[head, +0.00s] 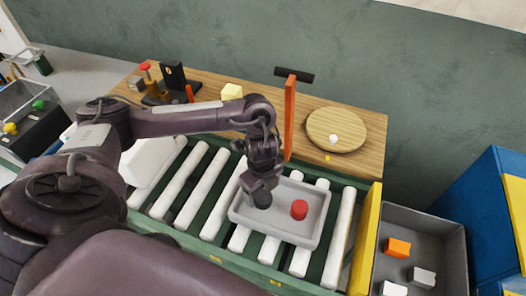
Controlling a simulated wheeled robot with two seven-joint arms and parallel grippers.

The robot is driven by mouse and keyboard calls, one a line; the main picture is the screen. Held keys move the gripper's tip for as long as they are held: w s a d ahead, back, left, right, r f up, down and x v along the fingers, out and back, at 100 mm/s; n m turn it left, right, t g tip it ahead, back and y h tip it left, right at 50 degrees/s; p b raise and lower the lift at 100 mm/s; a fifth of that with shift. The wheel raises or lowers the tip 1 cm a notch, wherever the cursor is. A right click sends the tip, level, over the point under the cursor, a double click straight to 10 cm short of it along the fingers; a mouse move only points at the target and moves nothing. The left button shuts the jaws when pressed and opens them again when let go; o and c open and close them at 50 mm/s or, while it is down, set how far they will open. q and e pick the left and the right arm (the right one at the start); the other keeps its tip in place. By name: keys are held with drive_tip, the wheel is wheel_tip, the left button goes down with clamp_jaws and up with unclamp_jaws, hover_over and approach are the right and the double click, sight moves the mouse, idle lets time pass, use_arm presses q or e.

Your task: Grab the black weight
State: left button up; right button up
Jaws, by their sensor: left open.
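A black weight (262,201), a short dark cylinder, is in the light grey tray (316,238), in its left part. My left gripper (261,188) is right above it, pointing down with open jaws. The gripper hides the top of the weight, and I cannot tell whether the fingers touch it. A red weight (299,209) stands in the same tray, to the right of the black one. My right gripper is not in view.
The tray rests on a conveyor with white rollers (203,162). A grey bin (447,250) with several blocks stands at right, beyond a yellow plate (367,235).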

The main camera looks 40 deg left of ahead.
sight(263, 199)
use_arm(q)
wheel_tip(263, 199, down, 2)
drive_tip(key=shift+w+f, duration=0.1)
drive_tip(key=shift+f, duration=0.2)
drive_tip(key=c, duration=1.3)
drive_tip(key=shift+c, duration=0.8)
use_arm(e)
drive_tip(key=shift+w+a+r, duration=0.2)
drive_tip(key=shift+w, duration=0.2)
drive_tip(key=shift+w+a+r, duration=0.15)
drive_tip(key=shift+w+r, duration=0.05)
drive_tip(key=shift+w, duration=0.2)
use_arm(q)
drive_tip(key=shift+r, duration=0.1)
